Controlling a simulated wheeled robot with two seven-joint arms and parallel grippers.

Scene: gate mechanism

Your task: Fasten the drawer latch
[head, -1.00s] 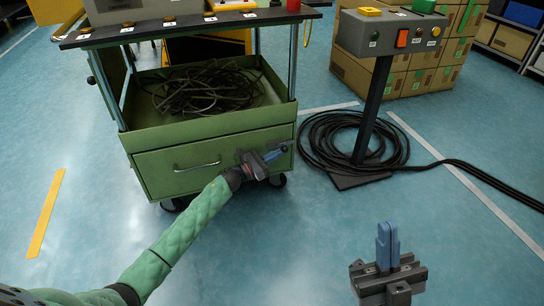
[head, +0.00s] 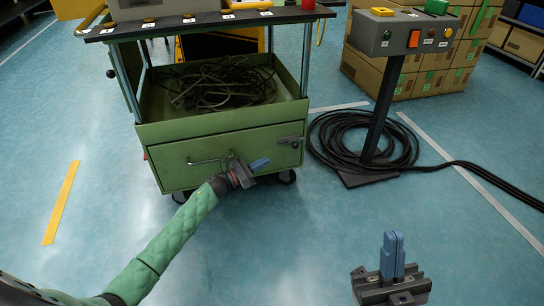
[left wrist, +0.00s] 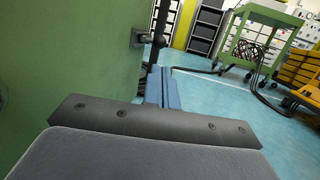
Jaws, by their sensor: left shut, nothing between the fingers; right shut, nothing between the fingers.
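The green drawer front (head: 185,172) is on the lower part of the cart and looks closed. Its dark latch (head: 291,142) sits at the upper right of the front, its lever lying roughly level. The latch also shows in the left wrist view (left wrist: 142,38), beyond my fingers. My left gripper (head: 260,164) is shut and empty, in front of the drawer, to the left of and below the latch, apart from it. Its blue fingers show in the left wrist view (left wrist: 162,90) beside the green front. My right gripper (head: 393,257) is shut and empty, over open floor at lower right.
The drawer handle (head: 207,161) is left of my left gripper. An open tray (head: 215,117) with coiled cable is above the drawer. A control pedestal (head: 381,110) and a floor cable coil (head: 330,150) stand right of the cart. The floor in front is clear.

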